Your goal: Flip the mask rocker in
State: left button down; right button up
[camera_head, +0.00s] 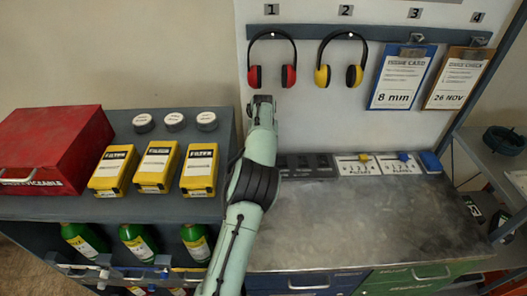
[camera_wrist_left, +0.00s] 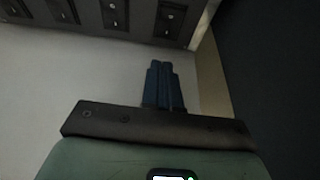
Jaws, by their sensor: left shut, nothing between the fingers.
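A dark panel with several rocker switches (camera_head: 306,163) stands at the back edge of the bench, just right of my arm. Part of a dark panel with switches (camera_wrist_left: 90,14) also shows along the top of the left wrist view. Its labels are too small to read, so I cannot tell which rocker is the mask one or how it is set. My left gripper (camera_wrist_left: 165,84) is shut and empty, its dark blue fingers together below the panel and apart from it in the picture. In the head view my left arm reaches up toward the back wall, left of the panel. My right gripper is out of view.
Right of the rocker panel are white plates with a yellow knob (camera_head: 363,157) and a blue knob (camera_head: 403,156). Red (camera_head: 272,76) and yellow (camera_head: 322,76) ear defenders hang above. Yellow filter boxes (camera_head: 157,166) and a red case (camera_head: 55,145) stand left. The metal bench top (camera_head: 375,220) is clear.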

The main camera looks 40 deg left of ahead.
pick_arm(q)
jog(key=a+v, duration=0.1)
jog(key=v, duration=0.5)
jog(key=shift+r, duration=0.45)
jog(key=shift+s+a, duration=0.1)
jog(key=shift+s, duration=0.05)
